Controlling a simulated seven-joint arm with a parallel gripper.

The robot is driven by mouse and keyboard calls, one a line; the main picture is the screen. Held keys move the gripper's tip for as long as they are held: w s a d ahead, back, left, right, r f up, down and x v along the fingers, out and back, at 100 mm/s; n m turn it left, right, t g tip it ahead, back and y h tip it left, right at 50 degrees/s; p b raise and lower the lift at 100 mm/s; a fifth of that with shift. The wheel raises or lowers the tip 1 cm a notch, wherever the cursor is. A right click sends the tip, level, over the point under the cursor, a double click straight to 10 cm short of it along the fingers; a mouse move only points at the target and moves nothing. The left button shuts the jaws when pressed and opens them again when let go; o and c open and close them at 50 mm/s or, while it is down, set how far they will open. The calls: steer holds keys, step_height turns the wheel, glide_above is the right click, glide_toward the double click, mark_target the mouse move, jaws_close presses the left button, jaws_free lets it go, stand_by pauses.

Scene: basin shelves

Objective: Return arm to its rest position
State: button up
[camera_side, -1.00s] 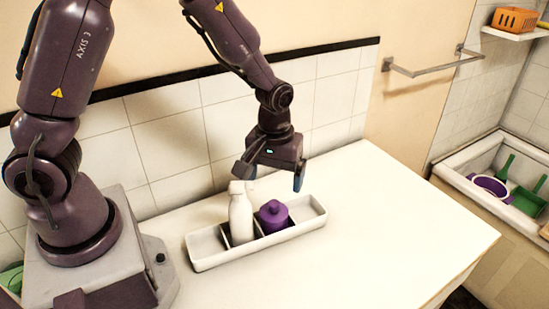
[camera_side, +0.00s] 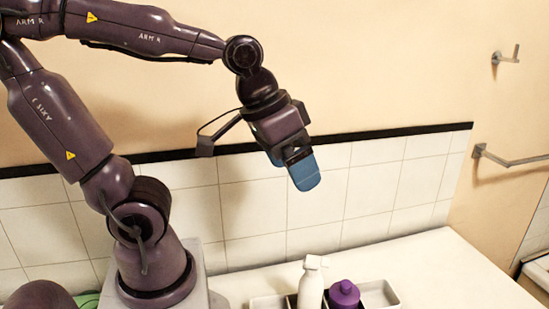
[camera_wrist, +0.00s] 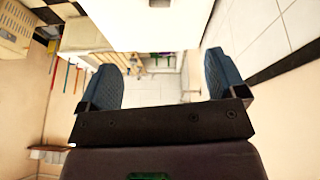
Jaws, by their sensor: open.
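My gripper (camera_side: 303,171) is raised well above the white counter, in front of the tiled wall. It also shows in the wrist view (camera_wrist: 162,80), where its two blue finger pads stand wide apart with nothing between them. Below it in the side view, a white spray bottle (camera_side: 311,284) and a purple bottle (camera_side: 344,294) stand upright in a light divided tray (camera_side: 268,303). The tray's lower part is cut off by the picture's edge.
The white counter (camera_side: 445,270) is bare to the right of the tray. A tiled wall (camera_side: 320,205) with a black trim runs behind. A towel rail (camera_side: 510,161) and a hook (camera_side: 506,57) are on the wall at right.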

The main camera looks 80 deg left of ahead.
steer(key=shift+s+a+r+m+t, duration=0.1)
steer(key=shift+s+r+m+t, duration=0.2)
steer(key=shift+s, duration=0.4)
steer(key=shift+s+a+r+m+t, duration=0.1)
steer(key=shift+s+r+m+t, duration=0.15)
steer(key=shift+s, duration=0.45)
